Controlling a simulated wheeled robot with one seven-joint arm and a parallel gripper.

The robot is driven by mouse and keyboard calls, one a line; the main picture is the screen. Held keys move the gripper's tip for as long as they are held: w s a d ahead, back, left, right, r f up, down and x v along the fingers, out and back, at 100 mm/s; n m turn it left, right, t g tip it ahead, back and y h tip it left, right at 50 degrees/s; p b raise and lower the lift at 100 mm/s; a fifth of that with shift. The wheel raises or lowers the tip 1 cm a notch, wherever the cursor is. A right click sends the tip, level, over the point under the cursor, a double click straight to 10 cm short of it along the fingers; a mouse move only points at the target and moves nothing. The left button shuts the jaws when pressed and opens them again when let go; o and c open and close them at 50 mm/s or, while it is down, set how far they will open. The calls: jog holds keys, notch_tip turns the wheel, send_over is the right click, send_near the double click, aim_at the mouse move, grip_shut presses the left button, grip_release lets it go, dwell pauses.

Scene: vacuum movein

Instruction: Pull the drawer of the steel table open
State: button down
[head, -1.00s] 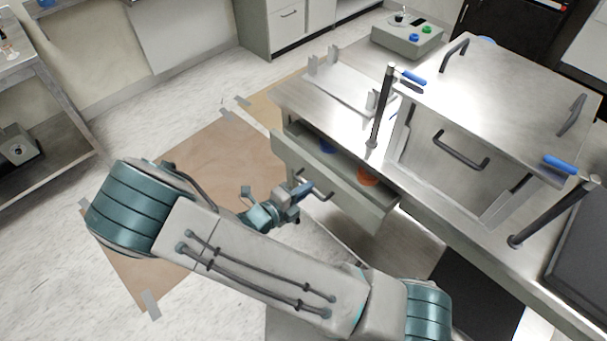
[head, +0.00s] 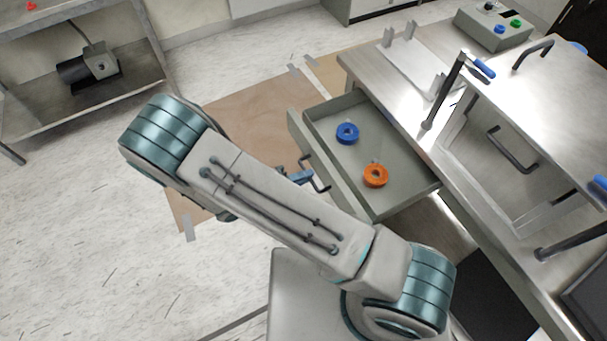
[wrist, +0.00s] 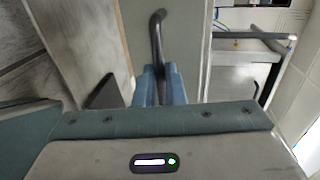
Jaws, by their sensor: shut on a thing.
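The drawer (head: 322,112) of the steel table (head: 372,72) stands well open in the head view, with its inside showing. A blue ring (head: 347,133) and an orange ring (head: 375,175) lie on its floor. The dark bar handle (head: 318,178) is on the drawer's front; it also shows in the wrist view (wrist: 157,35). My gripper (head: 300,177) is at the handle, mostly hidden behind my arm in the head view. In the wrist view its blue fingers (wrist: 160,86) are shut around the handle bar.
A metal box with handles (head: 540,85) and clamp-like posts with blue grips (head: 445,90) stand on the table. A control box with coloured buttons (head: 495,28) is at the back.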

jog(key=c, duration=1.5)
grip_release()
jog(key=b+v, duration=0.2)
jog(key=v, duration=1.2)
jog(key=shift+w, duration=0.1)
jog(key=w+d+r+m+g+y, duration=0.25)
jog(key=d+r+m+g, duration=0.25)
jog(key=d+r+m, duration=0.4)
jog(key=w+d+r+m+g+y, duration=0.1)
jog(key=d+r+m+g+y, duration=0.5)
jog(key=m, duration=0.6)
jog(key=s+d+r+m+t+y, duration=0.2)
jog(key=d+m, duration=0.4)
jog(key=m, duration=0.4)
jog(key=s+d+r+m+t+y, duration=0.3)
jog(key=d+r+m+t, duration=0.1)
jog(key=m, duration=0.7)
jog(key=d+r, duration=0.1)
jog(key=d, duration=0.1)
jog(key=shift+d+r, duration=0.35)
jog(key=shift+r, duration=0.05)
